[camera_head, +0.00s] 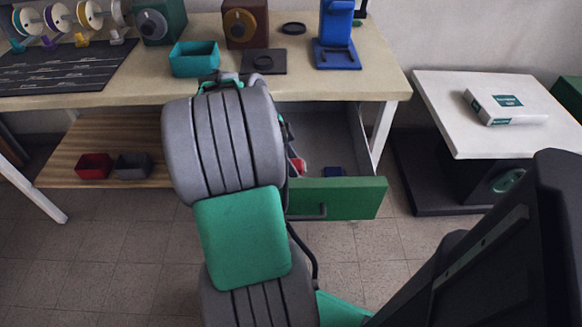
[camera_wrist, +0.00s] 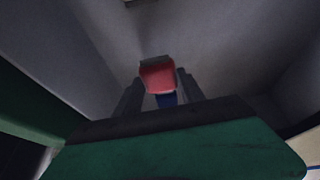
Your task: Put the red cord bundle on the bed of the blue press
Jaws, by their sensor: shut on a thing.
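The red cord bundle (camera_wrist: 158,77) is between the two fingertips of my gripper (camera_wrist: 158,84) in the wrist view, and the gripper is shut on it. Grey drawer walls surround it. In the head view, a bit of the red bundle (camera_head: 298,165) shows in the open drawer beside my arm, which hides the gripper and the rest. The blue press (camera_head: 337,30) stands upright on the workbench, with its flat bed (camera_head: 337,56) at the base. The press is above and behind the drawer.
The green-fronted drawer (camera_head: 345,198) is pulled out under the workbench (camera_head: 375,65). A dark blue item (camera_head: 333,171) lies in it. A teal bin (camera_head: 194,60) and a dark plate (camera_head: 264,62) stand left of the press. A white side table (camera_head: 500,125) is at right.

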